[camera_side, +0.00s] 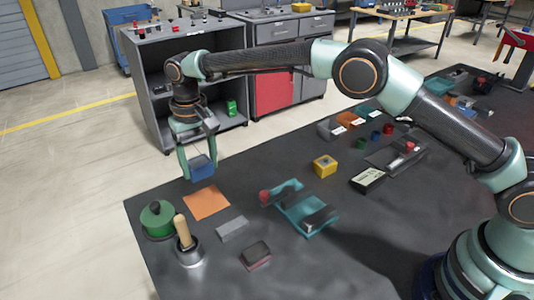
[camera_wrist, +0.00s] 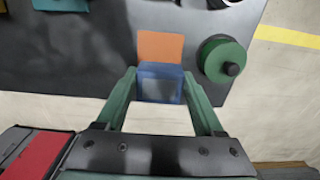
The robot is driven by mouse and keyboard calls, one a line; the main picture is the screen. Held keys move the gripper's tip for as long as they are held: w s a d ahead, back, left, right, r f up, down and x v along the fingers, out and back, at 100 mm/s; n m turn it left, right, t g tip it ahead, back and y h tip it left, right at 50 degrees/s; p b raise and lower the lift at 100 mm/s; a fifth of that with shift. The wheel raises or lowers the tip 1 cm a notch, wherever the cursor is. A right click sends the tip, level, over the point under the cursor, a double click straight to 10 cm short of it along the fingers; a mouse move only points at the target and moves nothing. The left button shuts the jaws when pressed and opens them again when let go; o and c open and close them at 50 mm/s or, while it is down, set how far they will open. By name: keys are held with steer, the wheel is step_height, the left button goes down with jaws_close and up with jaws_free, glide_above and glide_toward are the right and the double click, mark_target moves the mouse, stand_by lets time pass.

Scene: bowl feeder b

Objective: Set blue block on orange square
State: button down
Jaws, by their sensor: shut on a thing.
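The blue block (camera_side: 202,169) is between the fingers of my gripper (camera_side: 199,165), which is shut on it. In the side view it hangs in the air, above and behind the orange square near the table's far left edge. The orange square (camera_side: 206,203) lies flat and bare on the dark table. In the wrist view the blue block (camera_wrist: 160,82) sits between the green fingers of my gripper (camera_wrist: 160,77). It covers the lower edge of the orange square (camera_wrist: 160,46) there.
A green round object (camera_side: 157,220) and a metal pot with a wooden handle (camera_side: 188,250) stand left of and in front of the square. A grey block (camera_side: 232,229) lies in front of it. A teal tray (camera_side: 308,215) and a yellow block (camera_side: 325,165) are to the right.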

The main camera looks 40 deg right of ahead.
step_height(320, 180, down, 9)
steer(key=shift+f, duration=0.1)
stand_by(0.4)
steer(key=shift+f, duration=0.15)
jaws_free()
